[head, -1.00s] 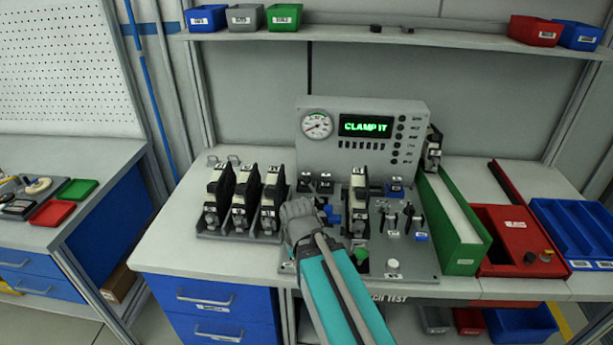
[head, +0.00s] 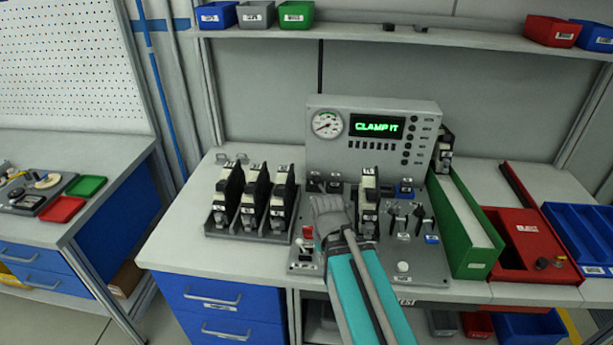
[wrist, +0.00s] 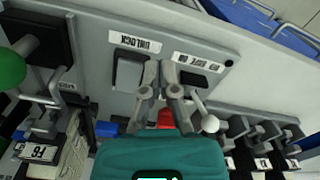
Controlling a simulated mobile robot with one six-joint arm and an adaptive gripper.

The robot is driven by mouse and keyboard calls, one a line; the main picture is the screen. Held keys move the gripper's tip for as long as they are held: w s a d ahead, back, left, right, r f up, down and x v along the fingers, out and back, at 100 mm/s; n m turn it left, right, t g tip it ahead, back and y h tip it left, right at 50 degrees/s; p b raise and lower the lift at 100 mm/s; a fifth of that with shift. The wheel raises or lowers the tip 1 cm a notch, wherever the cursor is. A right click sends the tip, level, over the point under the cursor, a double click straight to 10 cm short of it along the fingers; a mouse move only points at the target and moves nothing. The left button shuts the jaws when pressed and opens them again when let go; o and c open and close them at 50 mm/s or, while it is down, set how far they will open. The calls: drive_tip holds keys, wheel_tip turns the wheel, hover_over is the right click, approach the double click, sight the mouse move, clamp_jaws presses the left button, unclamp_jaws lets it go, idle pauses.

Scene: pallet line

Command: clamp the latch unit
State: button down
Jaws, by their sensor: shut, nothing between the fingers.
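A black-and-white latch unit (head: 368,202) stands upright in the test fixture (head: 425,262), below the panel whose display (head: 377,126) reads "CLAMP IT". My gripper (head: 330,212) is just left of this unit, over the fixture; its fingertips are hidden in the head view. A white ball knob (wrist: 210,123) and a green ball knob (wrist: 10,68) show there. I cannot tell whether the tips touch anything.
Several similar units stand in a rack (head: 222,232) to the left. A green bin (head: 478,258), a red tray (head: 535,262) and a blue tray (head: 597,268) are on the right. The bench front left (head: 200,255) is clear.

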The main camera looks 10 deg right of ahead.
sight(323, 191)
drive_tip(key=w+r+n+p, duration=0.4)
drive_tip(key=w+r+p, duration=0.1)
drive_tip(key=w, duration=0.5)
drive_tip(key=w+r+n+y+p, duration=0.1)
drive_tip(key=w+r+n+p, duration=0.3)
drive_tip(key=w, duration=0.6)
drive_tip(key=w+r+n+t+p, duration=0.1)
drive_tip(key=w+r+n+p, duration=0.3)
drive_tip(key=w, duration=0.6)
wheel_tip(323, 191, up, 3)
drive_tip(key=shift+w+a+f+p, duration=0.15)
drive_tip(key=shift+a+p, duration=0.3)
drive_tip(key=shift+p, duration=0.7)
drive_tip(key=f+b, duration=0.7)
drive_tip(key=w+a+f+b, duration=0.1)
drive_tip(key=f+b, duration=0.2)
drive_tip(key=shift+f, duration=0.15)
drive_tip(key=shift+s+d+r+p, duration=0.2)
drive_tip(key=shift+s+d, duration=0.15)
drive_tip(key=shift+d, duration=0.2)
drive_tip(key=shift+s+d+r+p, duration=0.1)
drive_tip(key=shift+s+d+r, duration=0.2)
drive_tip(key=shift+d, duration=0.3)
drive_tip(key=shift+s+d+r+p, duration=0.15)
drive_tip(key=shift+s+d, duration=0.2)
drive_tip(key=shift+d, duration=0.2)
drive_tip(key=shift+a+r+y, duration=0.1)
drive_tip(key=shift+a+y, duration=0.1)
drive_tip(key=shift+y, duration=0.1)
